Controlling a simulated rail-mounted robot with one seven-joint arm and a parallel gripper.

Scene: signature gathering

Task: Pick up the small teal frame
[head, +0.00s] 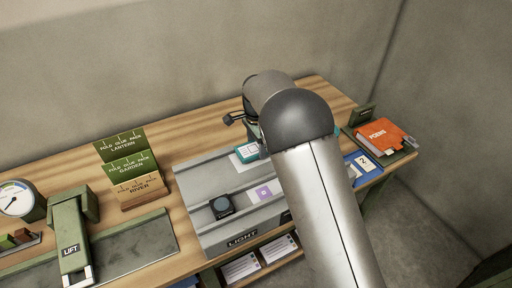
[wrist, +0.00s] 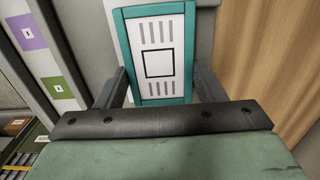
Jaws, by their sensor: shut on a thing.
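The small teal frame (wrist: 189,50) is upright in the wrist view, a teal border around a white panel with grey bars and a black square outline. My gripper (wrist: 160,88) has one dark finger on each side of its lower part and is shut on it. In the head view the teal frame (head: 247,152) shows beside my arm, over the grey sloped board (head: 205,185). My gripper there is mostly hidden behind my arm, so I cannot tell whether the frame touches the board.
Green and brown packs (head: 128,165) and a green LIFT device (head: 70,235) stand left. An orange book (head: 378,136) and a blue card (head: 366,163) lie right.

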